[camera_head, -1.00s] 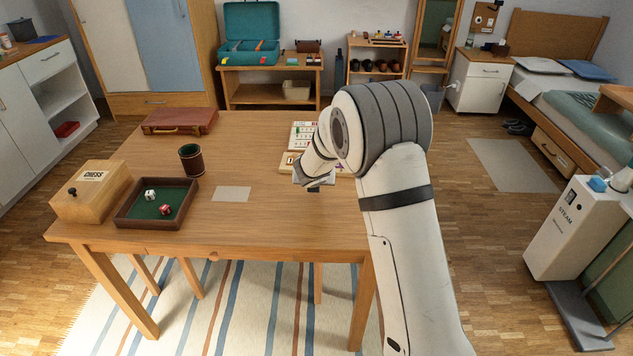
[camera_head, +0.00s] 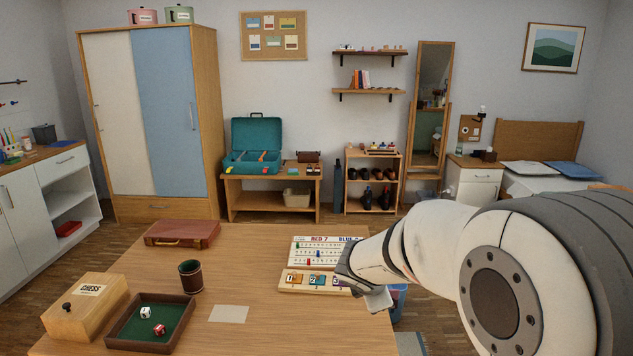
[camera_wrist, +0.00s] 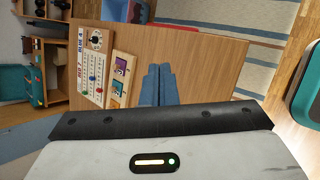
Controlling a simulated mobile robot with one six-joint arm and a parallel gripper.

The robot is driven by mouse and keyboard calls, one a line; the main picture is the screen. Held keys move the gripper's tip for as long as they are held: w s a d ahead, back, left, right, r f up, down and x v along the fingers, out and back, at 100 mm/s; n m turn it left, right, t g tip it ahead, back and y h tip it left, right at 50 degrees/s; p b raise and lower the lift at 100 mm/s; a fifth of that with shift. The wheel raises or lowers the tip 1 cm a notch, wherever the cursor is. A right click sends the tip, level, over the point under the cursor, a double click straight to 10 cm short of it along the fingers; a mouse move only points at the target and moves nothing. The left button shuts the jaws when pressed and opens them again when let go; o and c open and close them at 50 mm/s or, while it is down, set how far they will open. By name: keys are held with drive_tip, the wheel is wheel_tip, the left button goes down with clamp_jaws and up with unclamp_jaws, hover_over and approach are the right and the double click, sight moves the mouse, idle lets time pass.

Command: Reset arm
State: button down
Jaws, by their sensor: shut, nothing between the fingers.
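My gripper (camera_head: 378,300) is at the right side of the wooden table (camera_head: 250,270) in the head view, beside the game boards. In the wrist view my gripper (camera_wrist: 158,72) shows its two blue-grey fingers together with nothing between them, above the bare tabletop (camera_wrist: 205,65). My white arm fills the lower right of the head view and hides the table's right part.
A scoreboard (camera_head: 322,251) and a numbered board (camera_head: 300,281) lie close left of my gripper. A dice tray (camera_head: 183,335), chess box (camera_head: 70,318), dark cup (camera_head: 191,275) and brown case (camera_head: 182,233) stand further left. The table's middle is clear.

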drive_tip(key=s+r+m+g+y+p, duration=0.1)
drive_tip(key=s+r+m+g+y, duration=0.1)
drive_tip(key=s+m, duration=0.8)
drive_tip(key=s+d+r+m+g+y+p, duration=0.1)
drive_tip(key=s+r+m+g+y+p, duration=0.1)
drive_tip(key=s+m, duration=0.7)
drive_tip(key=s+r, duration=0.1)
drive_tip(key=s, duration=0.5)
drive_tip(key=shift+s+d+r+m+g, duration=0.2)
drive_tip(key=shift+s+m+g, duration=0.1)
drive_tip(key=shift+m, duration=0.1)
